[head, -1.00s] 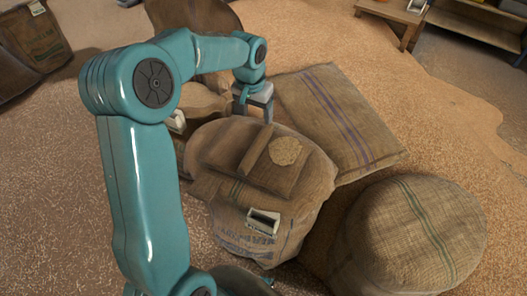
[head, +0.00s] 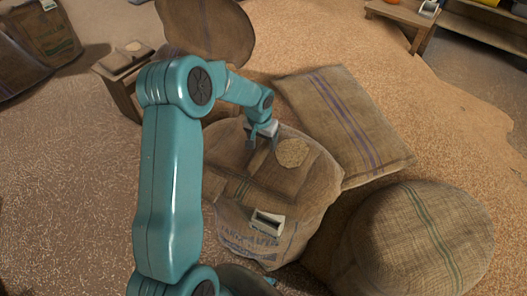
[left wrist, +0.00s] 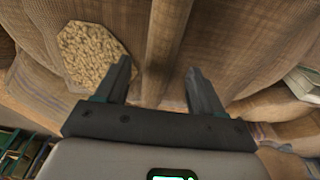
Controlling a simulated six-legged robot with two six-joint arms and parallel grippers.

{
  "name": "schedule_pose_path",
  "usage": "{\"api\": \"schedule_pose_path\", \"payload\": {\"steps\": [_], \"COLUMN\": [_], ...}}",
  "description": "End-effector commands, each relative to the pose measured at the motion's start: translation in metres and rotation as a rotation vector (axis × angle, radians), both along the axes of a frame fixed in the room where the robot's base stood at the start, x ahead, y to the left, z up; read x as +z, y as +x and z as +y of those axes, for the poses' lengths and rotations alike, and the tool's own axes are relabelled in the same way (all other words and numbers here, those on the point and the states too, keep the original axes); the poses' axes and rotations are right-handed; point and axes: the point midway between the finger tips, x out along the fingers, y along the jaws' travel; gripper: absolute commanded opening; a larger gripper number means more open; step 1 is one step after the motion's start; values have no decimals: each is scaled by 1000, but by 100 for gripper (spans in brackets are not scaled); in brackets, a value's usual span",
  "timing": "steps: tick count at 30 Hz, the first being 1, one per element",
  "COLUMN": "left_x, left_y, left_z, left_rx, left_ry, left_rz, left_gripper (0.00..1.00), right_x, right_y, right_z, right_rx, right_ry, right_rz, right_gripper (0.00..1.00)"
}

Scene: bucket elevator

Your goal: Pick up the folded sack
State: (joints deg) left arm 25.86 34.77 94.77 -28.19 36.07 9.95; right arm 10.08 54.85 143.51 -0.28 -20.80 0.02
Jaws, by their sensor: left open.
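The folded sack (head: 258,178) is brown burlap. It lies flat on top of a full, standing sack (head: 290,225), beside a round patch of grain (head: 292,152). In the left wrist view a raised fold of it (left wrist: 173,45) runs between my fingers, with the grain patch (left wrist: 92,52) to the left. My left gripper (head: 262,148) is over the far part of the folded sack, pointing down. Its two fingers (left wrist: 160,82) are apart, one on each side of the fold. Whether they touch the cloth I cannot tell. The arm and gripper hide part of the sack. My right gripper is not in view.
A small pale open box (head: 267,222) is on the standing sack's near side. A flat striped sack (head: 345,125) lies behind right, and a round full sack (head: 420,240) stands at right. A stool (head: 122,65) is at far left.

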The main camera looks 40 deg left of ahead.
Motion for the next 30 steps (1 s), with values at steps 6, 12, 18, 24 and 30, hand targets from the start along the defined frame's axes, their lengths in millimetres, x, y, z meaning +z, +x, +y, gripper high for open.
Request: {"api": "schedule_pose_path", "payload": {"steps": [6, 12, 18, 24, 30], "left_x": [-13, -13, -13, -12, -12], "left_y": [3, 3, 3, 3, 3], "left_z": [1, 1, 1, 1, 1], "left_rx": [-1, -1, -1, -1, -1], "left_ry": [1, 1, 0, 0, 0], "left_rz": [-2, -2, -1, -1, -1], "left_gripper": [68, 49, 0, 0, 0], "right_x": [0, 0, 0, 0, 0], "right_y": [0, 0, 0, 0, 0], "right_z": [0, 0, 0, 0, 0], "right_rx": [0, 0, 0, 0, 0], "right_ry": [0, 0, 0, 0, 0], "right_rz": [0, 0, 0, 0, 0], "right_gripper": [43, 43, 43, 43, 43]}}
